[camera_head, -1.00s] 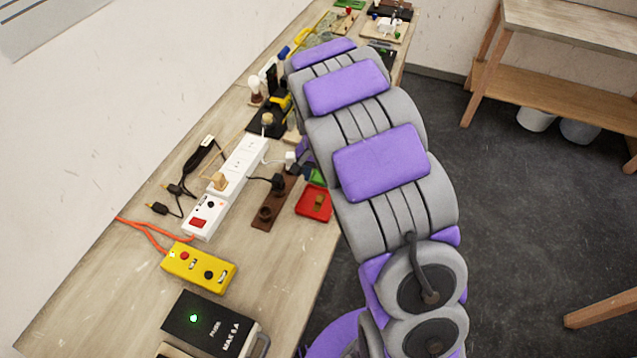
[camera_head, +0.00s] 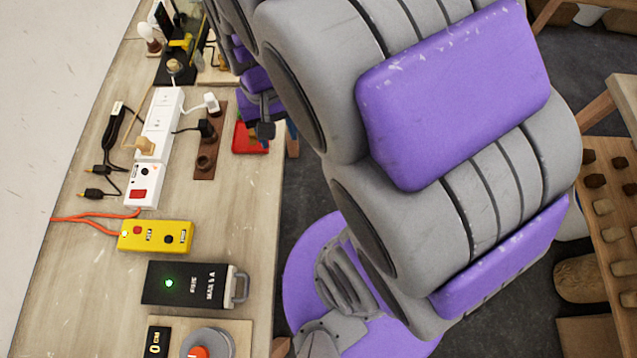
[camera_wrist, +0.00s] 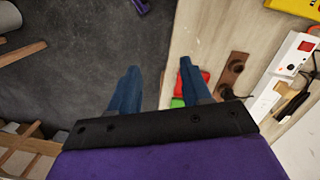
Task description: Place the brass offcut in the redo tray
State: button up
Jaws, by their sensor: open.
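A small red tray (camera_head: 243,141), which I take for the redo tray, lies at the right edge of the bench. In the wrist view the red tray (camera_wrist: 206,76) is partly hidden behind one blue finger. I cannot clearly make out the brass offcut now; my gripper covers part of the tray in the head view. My gripper (camera_head: 277,131) is at the tray's right side, by the bench edge.
A green patch (camera_wrist: 178,103) shows beside the red tray. A brown socket board (camera_head: 208,150), white power strip (camera_head: 160,125), yellow box (camera_head: 156,236) and black power unit (camera_head: 190,284) stand on the bench. A wooden rack (camera_head: 610,200) stands at right across open floor.

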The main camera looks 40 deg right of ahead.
jog(key=s+r+n, duration=0.1)
jog(key=s+n, duration=0.2)
jog(key=s, duration=1.1)
jog(key=shift+s+a+r+g, duration=0.2)
jog(key=shift+s+r+g, duration=0.05)
jog(key=shift+s+g, duration=0.15)
dwell(1.1)
